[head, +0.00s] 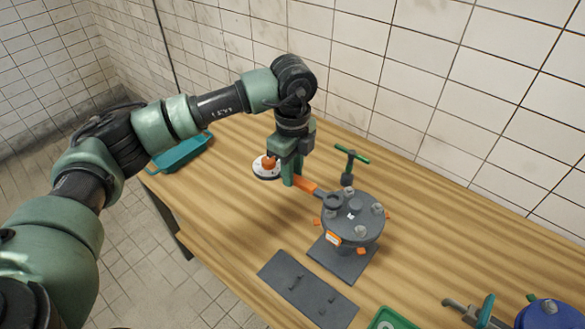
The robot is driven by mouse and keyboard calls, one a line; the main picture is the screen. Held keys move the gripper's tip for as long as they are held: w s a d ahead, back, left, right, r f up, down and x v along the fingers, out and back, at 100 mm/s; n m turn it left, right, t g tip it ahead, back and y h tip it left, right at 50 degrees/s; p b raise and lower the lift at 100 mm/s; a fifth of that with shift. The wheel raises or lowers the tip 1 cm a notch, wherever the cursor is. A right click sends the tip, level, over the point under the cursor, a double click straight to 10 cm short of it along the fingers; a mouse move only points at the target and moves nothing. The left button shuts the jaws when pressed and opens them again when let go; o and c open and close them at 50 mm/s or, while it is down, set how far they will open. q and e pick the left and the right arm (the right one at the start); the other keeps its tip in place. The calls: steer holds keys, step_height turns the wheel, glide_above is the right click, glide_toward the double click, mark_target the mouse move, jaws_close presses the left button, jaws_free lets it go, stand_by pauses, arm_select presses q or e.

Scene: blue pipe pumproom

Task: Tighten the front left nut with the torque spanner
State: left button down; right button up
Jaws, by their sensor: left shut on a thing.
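My left gripper (292,175) points down above the table and is shut on the orange handle of the torque spanner (308,186). The spanner's dark ring end lies over the left part of the round grey flange (350,217). It seems to be around or just above a nut there; I cannot tell which. Other nuts show on the flange, one at the right (377,208) and one at the front (361,231). Orange tabs stick out around the flange's rim. The nut under the ring is hidden. My right gripper is not in view.
A green T-handled tool (350,158) stands behind the flange. A white disc with an orange knob (266,168) is left of the gripper. A teal tray (180,153), a dark plate with pegs (306,288), a green tray (391,319) and a blue pot (551,314) are around.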

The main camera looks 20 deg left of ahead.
arm_select(q)
steer(key=shift+a+f, duration=0.2)
steer(key=shift+f, duration=0.45)
steer(key=shift+d+f+b, duration=0.1)
steer(key=shift+f+b, duration=0.15)
steer(key=shift+b, duration=0.1)
steer(key=shift+f, duration=0.2)
steer(key=shift+d+r, duration=0.1)
steer(key=shift+f+b, duration=0.85)
steer(key=shift+f, duration=0.2)
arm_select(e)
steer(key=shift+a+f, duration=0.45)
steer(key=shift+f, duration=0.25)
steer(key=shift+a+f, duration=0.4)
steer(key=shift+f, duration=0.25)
arm_select(q)
steer(key=shift+f, duration=0.1)
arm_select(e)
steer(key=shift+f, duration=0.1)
